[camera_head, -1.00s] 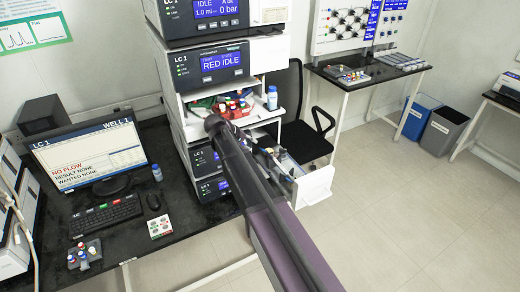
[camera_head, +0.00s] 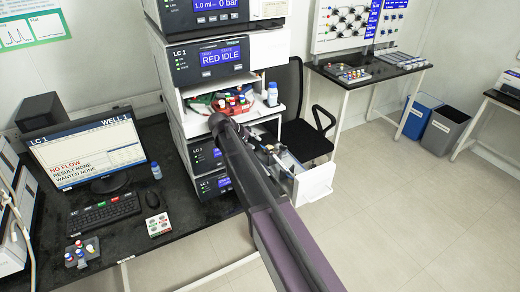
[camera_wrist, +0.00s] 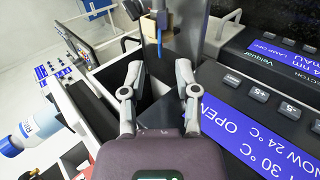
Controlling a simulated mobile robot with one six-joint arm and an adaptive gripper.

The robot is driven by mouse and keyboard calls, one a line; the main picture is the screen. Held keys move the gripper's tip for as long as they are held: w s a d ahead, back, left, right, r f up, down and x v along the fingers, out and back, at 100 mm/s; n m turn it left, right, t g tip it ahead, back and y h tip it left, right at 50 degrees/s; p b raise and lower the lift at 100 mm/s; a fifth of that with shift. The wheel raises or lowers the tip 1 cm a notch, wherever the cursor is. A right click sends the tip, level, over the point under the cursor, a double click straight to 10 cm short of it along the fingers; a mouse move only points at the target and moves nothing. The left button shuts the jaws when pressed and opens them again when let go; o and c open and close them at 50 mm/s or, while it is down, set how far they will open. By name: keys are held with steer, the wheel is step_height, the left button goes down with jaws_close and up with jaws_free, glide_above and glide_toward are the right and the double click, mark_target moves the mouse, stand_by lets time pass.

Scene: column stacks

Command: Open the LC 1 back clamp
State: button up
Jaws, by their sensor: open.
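The LC 1 stack (camera_head: 210,62) stands left of centre in the head view, with an opened white drawer (camera_head: 314,182) at its lower right. My arm crosses in front and hides part of the drawer; my gripper's fingers cannot be made out there. In the wrist view my gripper (camera_wrist: 158,72) is open, its two fingers apart over a dark compartment. A grey metal plate (camera_wrist: 152,60) stands between and beyond the fingers. A tan block (camera_wrist: 149,27) with a blue piece (camera_wrist: 161,32) is at its top. I cannot tell which part is the back clamp.
A purple-blue display (camera_wrist: 245,130) reading 30 °C, OPEN, NOW 24 °C lies close right of my gripper. A blue-labelled bottle (camera_wrist: 38,130) is at the left. A monitor (camera_head: 88,155) stands on the black bench, and a black chair (camera_head: 305,120) is behind the drawer.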

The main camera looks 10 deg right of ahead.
mark_target(267, 149)
steer(key=shift+b+x, duration=1.3)
steer(key=shift+x, duration=1)
steer(key=shift+c, duration=0.2)
jaws_close()
steer(key=shift+a, duration=0.2)
steer(key=shift+d, duration=0.15)
